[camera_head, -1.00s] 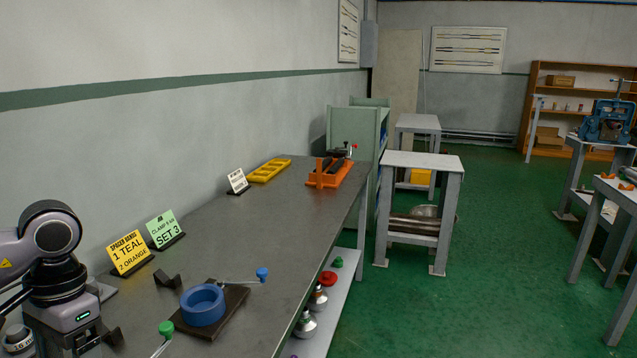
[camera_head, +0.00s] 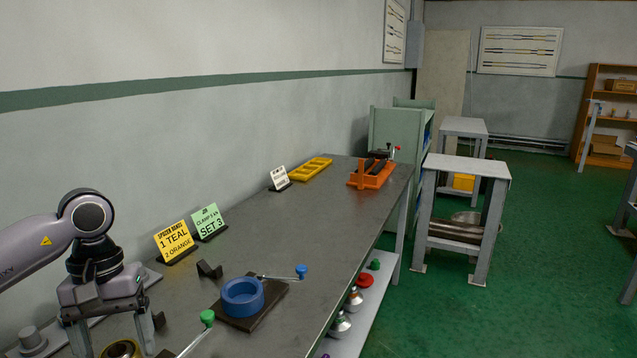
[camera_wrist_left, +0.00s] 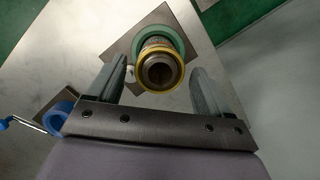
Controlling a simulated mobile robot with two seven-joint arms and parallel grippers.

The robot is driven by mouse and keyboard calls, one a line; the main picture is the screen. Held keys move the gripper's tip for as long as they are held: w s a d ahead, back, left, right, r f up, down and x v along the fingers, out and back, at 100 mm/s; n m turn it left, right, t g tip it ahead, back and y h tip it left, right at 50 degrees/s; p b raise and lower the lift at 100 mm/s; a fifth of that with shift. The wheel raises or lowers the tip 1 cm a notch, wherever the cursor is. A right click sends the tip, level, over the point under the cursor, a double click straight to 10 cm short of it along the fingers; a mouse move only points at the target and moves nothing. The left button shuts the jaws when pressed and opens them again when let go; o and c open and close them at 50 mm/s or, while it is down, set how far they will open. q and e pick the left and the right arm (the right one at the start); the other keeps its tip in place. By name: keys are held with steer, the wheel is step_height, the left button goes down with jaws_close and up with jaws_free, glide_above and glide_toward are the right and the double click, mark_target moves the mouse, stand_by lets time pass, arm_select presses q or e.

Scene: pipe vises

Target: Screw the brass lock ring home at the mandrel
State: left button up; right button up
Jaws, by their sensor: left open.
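A brass lock ring (camera_wrist_left: 182,72) circles the end of the dark hollow mandrel (camera_wrist_left: 159,69) in the left wrist view. A teal spacer (camera_wrist_left: 188,44) sits behind it, near a square plate (camera_wrist_left: 140,22). The ring (camera_head: 122,347) also shows at the bottom edge of the head view, partly cut off. My left gripper (camera_head: 112,335) is open above it. In the left wrist view the left gripper (camera_wrist_left: 158,72) has one finger on each side of the ring, with gaps. How far the ring is threaded on cannot be told. My right gripper is not in view.
A blue clamp ring (camera_head: 242,297) stands on a dark plate to the right, beside a green-knobbed handle (camera_head: 207,318). Yellow (camera_head: 175,240) and green (camera_head: 209,222) signs stand by the wall. An orange vise (camera_head: 371,174) and yellow tray (camera_head: 310,169) are farther back.

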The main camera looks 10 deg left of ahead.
arm_select(q)
steer(key=n, duration=0.5)
steer(key=shift+s+a+t+h, duration=0.1)
steer(key=shift+t+h, duration=0.2)
steer(key=shift+h, duration=0.1)
steer(key=n+b, duration=0.1)
steer(key=n, duration=0.3)
steer(key=shift+s+n+t, duration=0.1)
steer(key=shift+n+t, duration=0.2)
steer(key=shift+t, duration=0.1)
steer(key=n+t, duration=0.1)
steer(key=n, duration=0.3)
steer(key=shift+s+b, duration=0.1)
steer(key=shift+b, duration=0.25)
steer(key=n+t, duration=0.1)
steer(key=n, duration=0.4)
steer(key=shift+s+n, duration=0.1)
steer(key=shift+n, duration=0.3)
steer(key=shift+w+d, duration=0.2)
steer(key=shift+d, duration=0.05)
